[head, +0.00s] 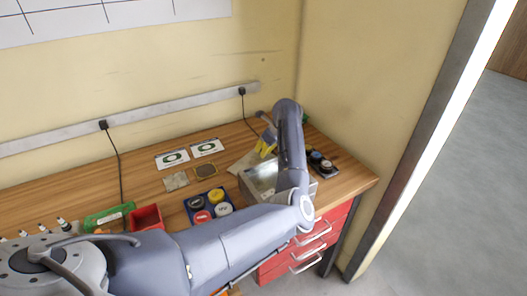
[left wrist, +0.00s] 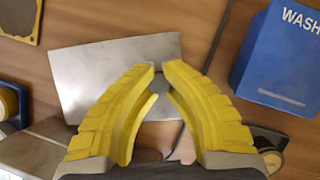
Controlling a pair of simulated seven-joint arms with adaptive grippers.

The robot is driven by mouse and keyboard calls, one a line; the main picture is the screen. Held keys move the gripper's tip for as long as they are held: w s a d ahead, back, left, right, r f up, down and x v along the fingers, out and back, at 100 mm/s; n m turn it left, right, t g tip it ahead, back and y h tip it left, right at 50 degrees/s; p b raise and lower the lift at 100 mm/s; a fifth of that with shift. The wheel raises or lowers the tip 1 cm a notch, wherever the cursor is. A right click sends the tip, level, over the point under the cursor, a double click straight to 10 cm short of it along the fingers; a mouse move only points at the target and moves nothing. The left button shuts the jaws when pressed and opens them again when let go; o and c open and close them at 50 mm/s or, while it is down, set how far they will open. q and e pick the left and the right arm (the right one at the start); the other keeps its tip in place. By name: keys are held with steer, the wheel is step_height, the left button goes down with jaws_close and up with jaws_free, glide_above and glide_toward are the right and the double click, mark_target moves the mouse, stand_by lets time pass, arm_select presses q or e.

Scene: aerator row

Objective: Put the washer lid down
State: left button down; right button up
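The washer (head: 262,182) is an open-topped metal box at the right end of the bench. A flat pale panel that looks like its lid (head: 243,162) stands tilted at the box's back; it also shows as a plain silver sheet in the left wrist view (left wrist: 115,75). My left gripper (head: 264,146) has reached over the box to the panel's right side. In the left wrist view its yellow fingertips (left wrist: 158,73) lie close together over the sheet's right part, with a narrow gap. I cannot tell whether they touch the sheet. My right gripper is out of view.
A blue box marked "WASH" (left wrist: 283,55) stands close to the right of the fingers. A blue tray with several round caps (head: 210,206) and a red bin (head: 147,217) lie left of the washer. A dark holder (head: 321,163) is at right. Red drawers are below.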

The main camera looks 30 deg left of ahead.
arm_select(q)
steer(key=c, duration=2)
jaws_free()
steer(key=shift+f, duration=0.1)
steer(key=o, duration=0.5)
steer(key=shift+c, duration=0.2)
steer(key=shift+r, duration=0.2)
steer(key=v, duration=1.2)
